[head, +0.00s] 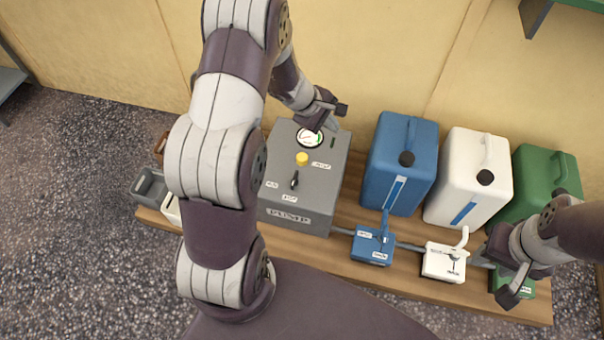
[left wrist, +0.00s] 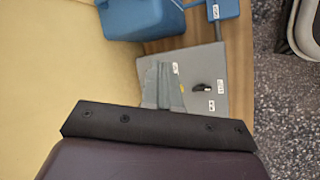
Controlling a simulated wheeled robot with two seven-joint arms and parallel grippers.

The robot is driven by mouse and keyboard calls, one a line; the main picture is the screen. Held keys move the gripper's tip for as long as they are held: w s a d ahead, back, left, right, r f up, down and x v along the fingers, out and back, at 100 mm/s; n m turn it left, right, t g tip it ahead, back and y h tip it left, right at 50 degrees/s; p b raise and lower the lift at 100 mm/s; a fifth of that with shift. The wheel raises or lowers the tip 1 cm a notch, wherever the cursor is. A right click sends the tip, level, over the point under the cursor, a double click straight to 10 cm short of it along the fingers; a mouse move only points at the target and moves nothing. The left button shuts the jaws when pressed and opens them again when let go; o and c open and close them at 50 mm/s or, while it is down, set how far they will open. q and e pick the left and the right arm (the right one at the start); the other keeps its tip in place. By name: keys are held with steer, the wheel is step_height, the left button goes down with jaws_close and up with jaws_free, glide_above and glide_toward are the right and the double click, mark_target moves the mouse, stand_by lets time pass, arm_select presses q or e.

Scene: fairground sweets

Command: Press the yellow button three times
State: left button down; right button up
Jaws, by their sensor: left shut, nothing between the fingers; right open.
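The yellow button (head: 302,159) sits on top of the grey pump box (head: 325,185), between a round gauge (head: 310,137) and a black switch (head: 294,180). My left gripper (head: 332,124) is shut and empty. It hovers by the back edge of the box near the gauge, apart from the button in the head view. In the left wrist view its grey fingers (left wrist: 162,85) cover part of the box top, and only a sliver of the yellow button (left wrist: 182,88) shows beside them. My right gripper (head: 502,272) is open at the right, over the green valve block.
Blue (head: 401,165), white (head: 468,180) and green (head: 545,180) canisters stand right of the box. A blue valve (head: 372,246) and a white valve (head: 443,262) sit in front. A grey bin (head: 150,187) is at the left. A yellow wall (head: 380,50) is behind.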

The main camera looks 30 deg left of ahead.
arm_select(q)
steer(key=w+a+f+n+t+b, duration=0.1)
steer(key=w+a+f+n+b, duration=0.15)
steer(key=f, duration=0.35)
steer(key=w+a+f+n+t+b, duration=0.1)
steer(key=w+a+f+n+b, duration=0.15)
steer(key=f, duration=0.35)
steer(key=n+t+y+b, duration=0.2)
steer(key=n+y+b, duration=0.1)
steer(key=n+b, duration=0.15)
glide_above(301, 158)
step_height(301, 158, down, 8)
steer(key=shift+s, duration=0.15)
arm_select(e)
step_height(301, 158, down, 13)
arm_select(q)
steer(key=shift+f, duration=0.1)
step_height(301, 158, down, 8)
steer(key=b, duration=0.6)
steer(key=shift+f, duration=0.35)
arm_select(e)
step_height(301, 158, down, 6)
arm_select(q)
steer(key=shift+b, duration=0.35)
arm_select(e)
steer(key=shift+f, duration=0.15)
